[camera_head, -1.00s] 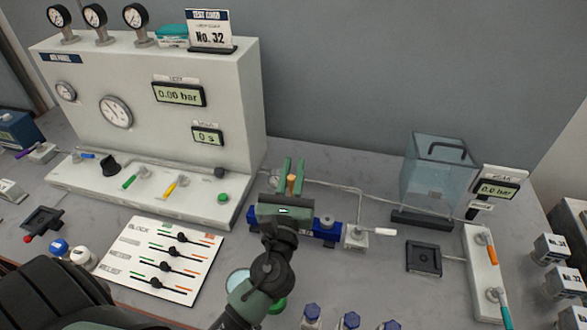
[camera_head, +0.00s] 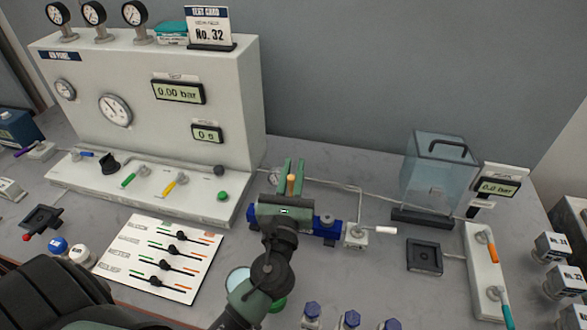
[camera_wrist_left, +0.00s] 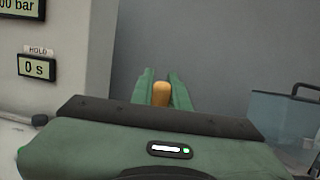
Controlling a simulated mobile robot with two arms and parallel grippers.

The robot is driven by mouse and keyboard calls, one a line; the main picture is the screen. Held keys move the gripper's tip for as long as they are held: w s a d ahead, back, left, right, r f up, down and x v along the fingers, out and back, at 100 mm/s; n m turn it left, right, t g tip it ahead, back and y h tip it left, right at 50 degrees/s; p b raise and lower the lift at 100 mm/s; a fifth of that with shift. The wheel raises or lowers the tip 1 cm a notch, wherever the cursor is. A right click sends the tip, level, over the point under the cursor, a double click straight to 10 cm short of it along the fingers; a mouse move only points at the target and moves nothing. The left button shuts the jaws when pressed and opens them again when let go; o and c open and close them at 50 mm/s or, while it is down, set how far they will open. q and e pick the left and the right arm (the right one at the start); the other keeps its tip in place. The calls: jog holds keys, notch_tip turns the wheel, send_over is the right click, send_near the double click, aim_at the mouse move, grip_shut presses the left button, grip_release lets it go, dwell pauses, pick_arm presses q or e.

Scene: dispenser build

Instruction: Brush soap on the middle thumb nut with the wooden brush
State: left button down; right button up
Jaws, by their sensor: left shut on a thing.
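My left gripper (camera_head: 291,178) is over the blue fixture (camera_head: 327,230) in the middle of the bench, its green fingers shut on the wooden brush (camera_head: 291,186). The brush's tan handle also shows between the fingers in the left wrist view (camera_wrist_left: 161,93). The brush's bristle end is hidden behind the gripper body. A grey round knob, seemingly a thumb nut (camera_head: 327,219), shows on the fixture right of the gripper. The middle thumb nut cannot be made out; my gripper covers that part of the fixture. My right gripper is not in view.
The white test panel (camera_head: 180,125) stands at the back left. A white-handled valve (camera_head: 356,235) sits just right of the fixture, with a clear tank (camera_head: 437,175) further right. Several blue-capped bottles (camera_head: 351,319) stand at the front. A round dish (camera_head: 238,279) is partly behind my arm.

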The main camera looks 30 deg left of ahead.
pick_arm(q)
jog(key=shift+f, duration=0.3)
jog(key=shift+w+a+r, duration=0.1)
jog(key=shift+w, duration=0.25)
jog(key=shift+s, duration=0.6)
jog(key=shift+w, duration=0.1)
jog(key=shift+w, duration=0.45)
jog(key=shift+s, duration=0.1)
